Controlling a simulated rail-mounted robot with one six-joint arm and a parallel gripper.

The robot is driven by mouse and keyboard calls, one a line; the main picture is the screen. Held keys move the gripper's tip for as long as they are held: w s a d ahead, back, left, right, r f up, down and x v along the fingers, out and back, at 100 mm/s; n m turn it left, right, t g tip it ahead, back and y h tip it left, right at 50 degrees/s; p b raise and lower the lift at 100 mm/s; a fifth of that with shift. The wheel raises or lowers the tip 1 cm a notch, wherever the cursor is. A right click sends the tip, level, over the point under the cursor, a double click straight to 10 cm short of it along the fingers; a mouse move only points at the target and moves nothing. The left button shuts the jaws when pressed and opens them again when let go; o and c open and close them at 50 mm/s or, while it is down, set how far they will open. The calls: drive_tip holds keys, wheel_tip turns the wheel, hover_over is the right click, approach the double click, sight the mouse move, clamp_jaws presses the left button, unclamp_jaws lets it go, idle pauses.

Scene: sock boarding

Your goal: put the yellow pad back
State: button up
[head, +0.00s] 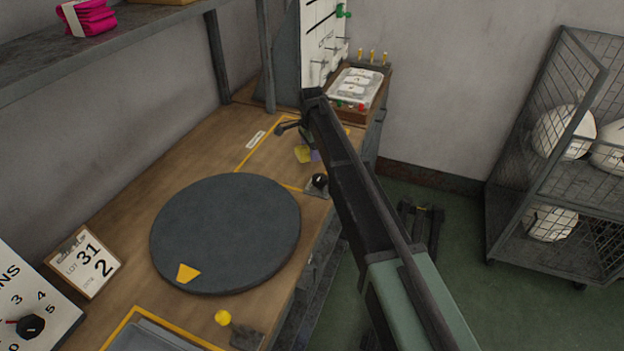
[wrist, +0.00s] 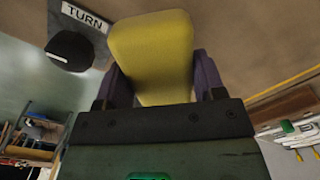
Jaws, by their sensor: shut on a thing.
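The yellow pad (wrist: 152,50) fills the top middle of the wrist view, between the two purple fingers of my gripper (wrist: 165,80). The fingers are shut on it. Most of my gripper is hidden behind my arm there. I cannot tell whether the pad touches the bench top.
A dark round turntable (head: 225,235) with a yellow mark lies on the wooden bench (head: 130,215). A black knob (head: 319,181) stands near the bench edge; in the wrist view it is labelled TURN (wrist: 70,50). A wooden box (head: 355,88) stands at the far end. A wire cage (head: 545,130) is at right.

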sight(312, 168)
wheel_tip(312, 168, down, 5)
drive_tip(key=b, duration=0.4)
drive_tip(key=shift+f, duration=0.2)
drive_tip(key=shift+r, duration=0.35)
drive_tip(key=shift+f, duration=0.25)
drive_tip(key=o, duration=0.9)
drive_tip(key=shift+c, duration=0.2)
drive_tip(key=shift+r, duration=0.1)
wheel_tip(312, 168, up, 13)
drive_tip(key=p, duration=1.2)
drive_tip(key=shift+f+p, duration=0.2)
drive_tip(key=shift+p, duration=0.1)
drive_tip(key=shift+f, duration=0.1)
